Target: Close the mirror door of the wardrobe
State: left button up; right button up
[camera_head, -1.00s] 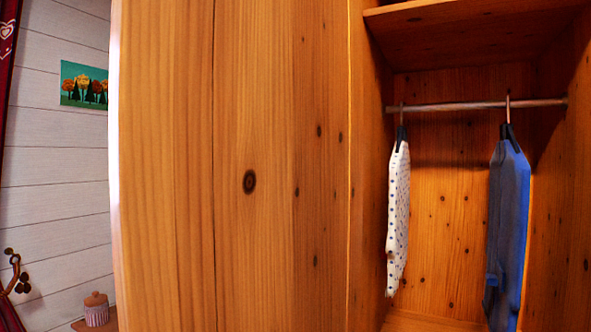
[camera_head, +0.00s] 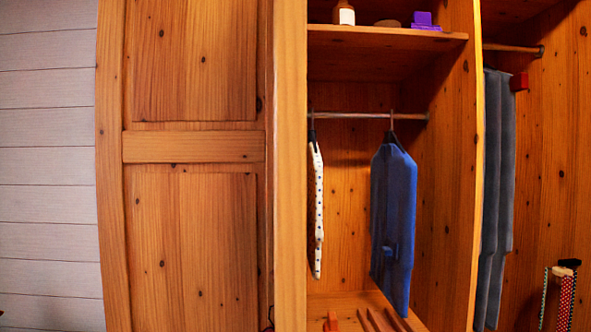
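The wooden wardrobe (camera_head: 290,200) fills most of the head view. At its left is a panelled wooden door or side (camera_head: 190,148); I cannot tell which. No mirror surface shows, so I cannot tell which part is the mirror door. The middle compartment (camera_head: 360,250) stands open to view, with a white dotted garment (camera_head: 316,215) and a blue garment (camera_head: 395,215) hanging from a rail (camera_head: 360,115). Neither of my grippers is in view.
A shelf (camera_head: 390,37) above holds a bottle (camera_head: 344,14) and a purple object (camera_head: 424,20). A right compartment holds grey clothes (camera_head: 495,190) and hanging patterned strips (camera_head: 565,295). A white plank wall (camera_head: 48,180) is at the left.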

aim_at(290, 39)
jog(key=k+j+z, duration=0.1)
jog(key=j+z, duration=0.15)
jog(key=k+j+z, duration=0.1)
jog(key=j+z, duration=0.15)
jog(key=j, duration=0.5)
jog(key=k+j, duration=0.1)
jog(key=j, duration=0.3)
jog(key=i+l, duration=0.1)
jog(key=l, duration=0.65)
